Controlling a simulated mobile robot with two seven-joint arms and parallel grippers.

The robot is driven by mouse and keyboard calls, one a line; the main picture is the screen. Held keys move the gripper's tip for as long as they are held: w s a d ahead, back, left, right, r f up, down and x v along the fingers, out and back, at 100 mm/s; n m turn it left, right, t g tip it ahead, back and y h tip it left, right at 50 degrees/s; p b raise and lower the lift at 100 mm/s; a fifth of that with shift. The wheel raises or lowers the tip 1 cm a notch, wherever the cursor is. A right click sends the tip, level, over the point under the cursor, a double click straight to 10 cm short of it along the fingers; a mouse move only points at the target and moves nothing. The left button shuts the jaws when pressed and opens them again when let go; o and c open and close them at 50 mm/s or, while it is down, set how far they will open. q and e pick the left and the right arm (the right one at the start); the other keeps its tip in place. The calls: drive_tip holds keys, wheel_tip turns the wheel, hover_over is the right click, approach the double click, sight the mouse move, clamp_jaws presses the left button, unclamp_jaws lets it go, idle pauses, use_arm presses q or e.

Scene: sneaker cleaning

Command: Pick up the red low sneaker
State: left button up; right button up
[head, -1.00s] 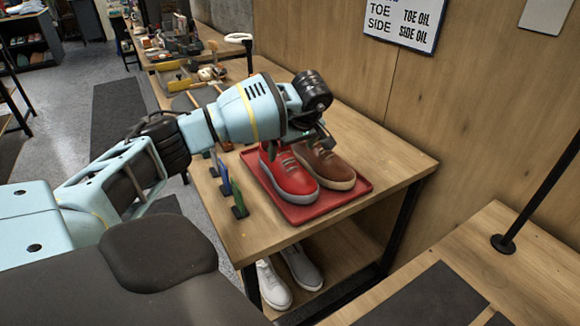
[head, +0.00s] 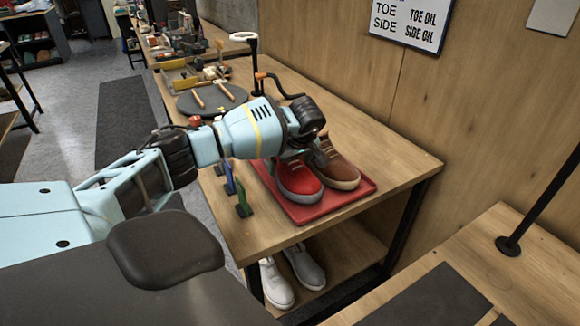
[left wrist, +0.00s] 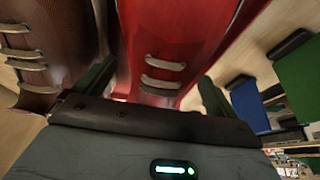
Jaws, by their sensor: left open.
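The red low sneaker (head: 297,182) sits on a red tray (head: 309,213) on the wooden bench, beside a brown sneaker (head: 337,168). My left gripper (head: 297,155) is above the rear part of the red sneaker, and my wrist hides that part in the head view. In the left wrist view, the red sneaker (left wrist: 172,45) with its pale laces lies between the two open fingers of my left gripper (left wrist: 152,88). One finger is in the gap towards the brown sneaker (left wrist: 45,45), the other on the outer side. Contact cannot be told.
A round dark mat (head: 212,99) with wooden-handled tools lies behind. White sneakers (head: 276,284) are on the lower shelf. The bench right of the tray is clear.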

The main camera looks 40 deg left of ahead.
use_arm(q)
drive_tip(key=c, duration=1.3)
wheel_tip(320, 180, up, 10)
